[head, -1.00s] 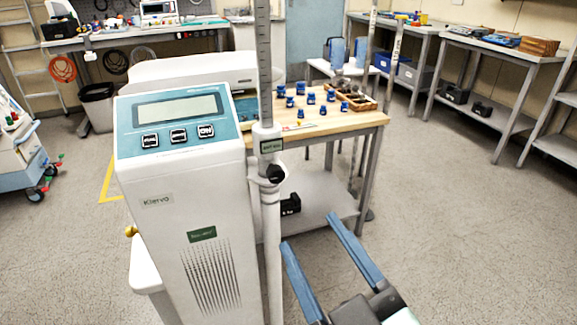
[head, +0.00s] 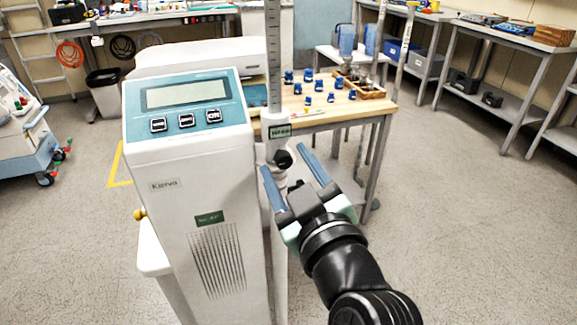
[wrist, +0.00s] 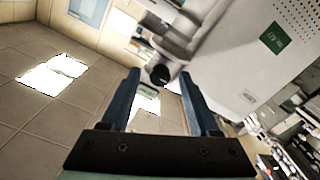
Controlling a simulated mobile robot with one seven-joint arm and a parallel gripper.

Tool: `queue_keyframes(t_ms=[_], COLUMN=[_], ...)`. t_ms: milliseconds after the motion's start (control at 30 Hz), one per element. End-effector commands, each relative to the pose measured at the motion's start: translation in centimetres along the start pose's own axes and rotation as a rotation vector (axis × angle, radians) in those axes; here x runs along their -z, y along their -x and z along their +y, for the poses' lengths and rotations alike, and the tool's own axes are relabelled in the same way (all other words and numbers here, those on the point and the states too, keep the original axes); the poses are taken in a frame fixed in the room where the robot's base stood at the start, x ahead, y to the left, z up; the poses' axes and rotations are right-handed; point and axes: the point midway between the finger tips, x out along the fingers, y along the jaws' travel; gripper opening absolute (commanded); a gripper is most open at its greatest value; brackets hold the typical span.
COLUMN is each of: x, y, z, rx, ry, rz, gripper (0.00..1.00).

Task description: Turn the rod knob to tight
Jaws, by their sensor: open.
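The rod knob (head: 284,159) is a small black round knob on the white collar of the upright rod (head: 275,80), just right of the pump (head: 190,180). My gripper (head: 287,163) is open, its two blue fingers pointing toward the knob, one on each side of it in the head view. In the wrist view the black knob (wrist: 160,75) shows between and beyond the open fingertips (wrist: 160,75). I cannot tell whether the fingers reach as far as the knob. A small green label (head: 279,131) sits on the collar above the knob.
A wooden-topped table (head: 345,115) with several blue-capped items stands behind the rod. The pump's white body is close on the left of my gripper. The floor to the right (head: 460,230) is open.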

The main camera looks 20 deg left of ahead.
Motion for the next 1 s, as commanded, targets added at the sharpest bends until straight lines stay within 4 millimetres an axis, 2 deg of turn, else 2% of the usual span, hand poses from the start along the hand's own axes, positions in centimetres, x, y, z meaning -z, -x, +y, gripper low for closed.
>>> queue_keyframes(t_ms=[67,300,400,767,1000], x=[0.0,0.0,0.0,0.04,0.12], y=[0.01,0.04,0.04,0.05,0.05], z=[-0.01,-0.01,-0.01,0.02,0.05], rx=[0.0,0.0,0.0,0.001,0.002], ry=[0.0,0.0,0.0,-0.023,-0.134], rz=[0.0,0.0,0.0,0.0,-0.002], gripper=[0.58,0.15,0.0,0.0,0.0])
